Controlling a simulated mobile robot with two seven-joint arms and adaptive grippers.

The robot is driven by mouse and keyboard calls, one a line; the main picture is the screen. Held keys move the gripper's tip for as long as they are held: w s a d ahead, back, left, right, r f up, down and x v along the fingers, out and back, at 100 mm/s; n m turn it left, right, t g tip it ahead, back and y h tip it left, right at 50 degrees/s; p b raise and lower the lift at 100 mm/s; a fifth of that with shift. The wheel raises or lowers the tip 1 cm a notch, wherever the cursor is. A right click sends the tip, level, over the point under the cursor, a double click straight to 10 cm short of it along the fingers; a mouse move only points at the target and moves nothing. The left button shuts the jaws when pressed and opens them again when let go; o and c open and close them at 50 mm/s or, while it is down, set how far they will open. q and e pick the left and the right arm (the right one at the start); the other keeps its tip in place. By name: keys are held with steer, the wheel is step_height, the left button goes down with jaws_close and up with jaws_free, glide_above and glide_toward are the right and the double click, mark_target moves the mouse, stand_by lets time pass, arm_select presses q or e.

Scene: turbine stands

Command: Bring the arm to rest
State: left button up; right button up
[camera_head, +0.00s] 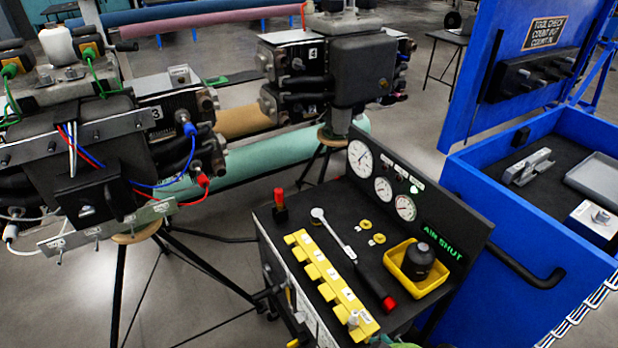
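Neither of my grippers shows in the head view, and I cannot make out any part of my arms. A black tool cart (375,270) stands at the lower middle, with a wrench (335,232) with a red-ended handle lying on its top. A yellow numbered rack (330,285) lies along the cart's near left edge. A yellow tray (398,283) on the cart holds a dark round-topped object (418,261).
Engine 3 (110,150) is on a tripod stand at left, with loose coloured cables. Engine 4 (360,70) stands behind the cart. A gauge panel (405,195) rises at the cart's back. An open blue tool chest (500,205) stands at right. Grey floor shows between.

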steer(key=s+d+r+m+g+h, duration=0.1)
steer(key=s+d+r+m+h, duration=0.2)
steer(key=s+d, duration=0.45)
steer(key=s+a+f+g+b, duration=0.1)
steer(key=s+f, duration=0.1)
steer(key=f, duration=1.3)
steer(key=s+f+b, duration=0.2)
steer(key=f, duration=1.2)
arm_select(q)
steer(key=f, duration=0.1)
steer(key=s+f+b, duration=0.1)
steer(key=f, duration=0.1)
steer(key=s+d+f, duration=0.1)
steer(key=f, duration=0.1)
steer(key=shift+b, duration=0.4)
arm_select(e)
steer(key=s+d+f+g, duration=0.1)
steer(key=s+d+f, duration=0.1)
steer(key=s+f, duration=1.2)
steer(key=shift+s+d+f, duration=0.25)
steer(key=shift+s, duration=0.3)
